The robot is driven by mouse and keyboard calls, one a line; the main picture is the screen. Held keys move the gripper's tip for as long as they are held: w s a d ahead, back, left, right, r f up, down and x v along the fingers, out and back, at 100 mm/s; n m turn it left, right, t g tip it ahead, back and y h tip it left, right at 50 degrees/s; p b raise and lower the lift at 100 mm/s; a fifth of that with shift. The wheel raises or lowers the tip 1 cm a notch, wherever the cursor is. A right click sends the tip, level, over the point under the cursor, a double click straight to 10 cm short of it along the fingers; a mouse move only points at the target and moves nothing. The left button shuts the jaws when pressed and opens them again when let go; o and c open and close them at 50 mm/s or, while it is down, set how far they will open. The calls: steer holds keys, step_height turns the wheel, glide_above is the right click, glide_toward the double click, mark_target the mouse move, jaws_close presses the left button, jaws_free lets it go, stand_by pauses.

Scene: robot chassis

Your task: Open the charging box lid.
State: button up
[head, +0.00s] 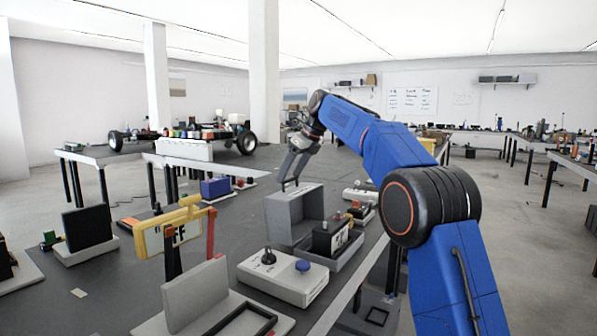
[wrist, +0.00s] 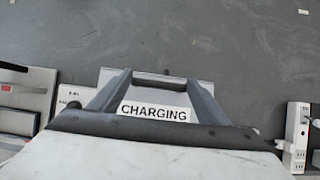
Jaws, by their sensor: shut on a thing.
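The charging box (head: 341,262) is a grey box on the dark table in the head view. Its lid (head: 291,215) stands raised at the box's left side, and the box's open top shows a black device inside. My gripper (head: 291,185) is at the lid's top edge, shut on it. In the wrist view my gripper (wrist: 158,80) has its two grey fingers on either side of a white label reading CHARGING (wrist: 154,113). The exact contact between fingertips and lid is hard to see.
A light grey control box (head: 283,278) with a black knob and blue button stands in front of the charging box. A yellow frame (head: 172,228) with a red post stands to the left. Another grey plate with an upright panel (head: 196,294) is at the front. The table's right edge is close.

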steer(key=shift+w+a+f, duration=0.3)
steer(key=shift+w+a, duration=0.4)
steer(key=shift+a, duration=0.2)
steer(key=o, duration=1.5)
steer(key=shift+f, duration=0.1)
steer(key=shift+v, duration=8.7)
